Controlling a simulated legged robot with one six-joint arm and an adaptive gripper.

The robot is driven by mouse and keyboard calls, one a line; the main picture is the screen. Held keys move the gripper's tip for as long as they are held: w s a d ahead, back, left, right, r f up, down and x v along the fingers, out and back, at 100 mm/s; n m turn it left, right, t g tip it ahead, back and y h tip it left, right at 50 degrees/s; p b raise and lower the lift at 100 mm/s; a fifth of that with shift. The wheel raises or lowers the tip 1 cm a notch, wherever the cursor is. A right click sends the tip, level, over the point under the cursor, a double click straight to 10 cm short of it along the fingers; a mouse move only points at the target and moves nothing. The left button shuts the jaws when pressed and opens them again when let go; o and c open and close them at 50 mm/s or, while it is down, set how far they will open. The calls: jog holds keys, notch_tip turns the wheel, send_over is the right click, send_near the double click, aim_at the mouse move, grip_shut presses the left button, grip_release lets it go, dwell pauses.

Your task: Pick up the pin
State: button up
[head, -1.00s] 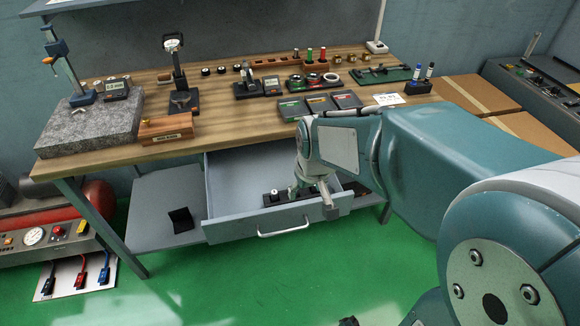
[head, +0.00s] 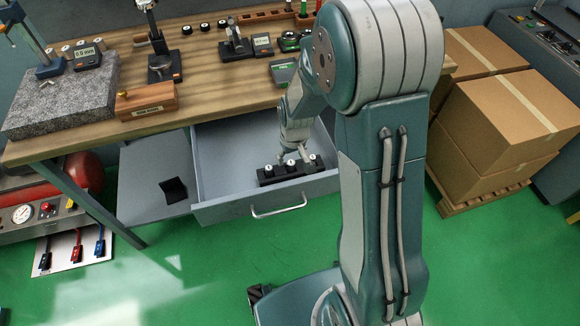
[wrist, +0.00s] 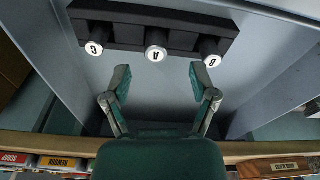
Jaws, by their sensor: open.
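Three pins with white lettered tops stand in a black rack (wrist: 125,12) inside the open grey drawer (head: 222,204). In the wrist view they are pin C (wrist: 94,47) at left, pin A (wrist: 156,54) in the middle and pin B (wrist: 211,60) at right. My gripper (wrist: 159,80) is open and empty, its two fingers apart and pointing towards the rack, roughly lined up with pin A. In the head view my gripper (head: 303,153) is down at the drawer close to the rack (head: 290,174). Its contact with any pin cannot be told.
The wooden bench top (head: 205,75) above the drawer holds a granite block (head: 60,100), gauges and a wooden block (head: 147,101). The drawer's front wall and handle (head: 278,210) stand near my arm. Cardboard boxes (head: 510,110) stand at right.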

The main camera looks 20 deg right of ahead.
aim_at(291, 162)
jog(key=f, duration=0.2)
jog(key=w+f, duration=0.1)
jog(key=f, duration=0.1)
jog(key=shift+d+f, duration=0.15)
jog(key=shift+d, duration=0.05)
jog(key=shift+a+f, duration=0.1)
jog(key=shift+f, duration=0.3)
grip_shut()
